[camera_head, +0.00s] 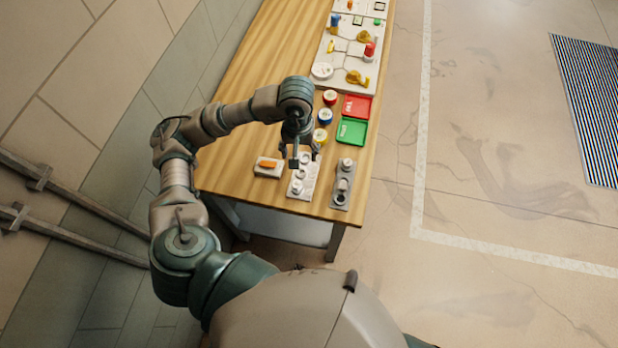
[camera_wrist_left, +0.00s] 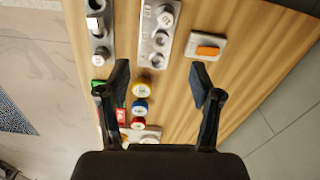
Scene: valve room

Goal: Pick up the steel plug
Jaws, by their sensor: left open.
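Two plates with metal pieces lie at the near end of the wooden table. The grey plate (camera_head: 333,206) carries a steel cylinder (camera_head: 343,185), a round piece and a dark hole; this steel cylinder also shows in the left wrist view (camera_wrist_left: 95,24). The lighter plate (camera_head: 309,190) holds several round metal pieces, also seen in the left wrist view (camera_wrist_left: 162,38). I cannot tell for sure which piece is the steel plug. My left gripper (camera_head: 303,154) is open and empty above the table, by the far end of the lighter plate. In the left wrist view its fingers (camera_wrist_left: 161,88) are wide apart.
A small block with an orange piece (camera_head: 268,164) lies left of the plates. Red (camera_head: 357,107) and green (camera_head: 351,132) trays, several coloured round pieces and a white panel (camera_head: 349,78) stand farther back. Bare wood lies along the table's left side; a wall is at left.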

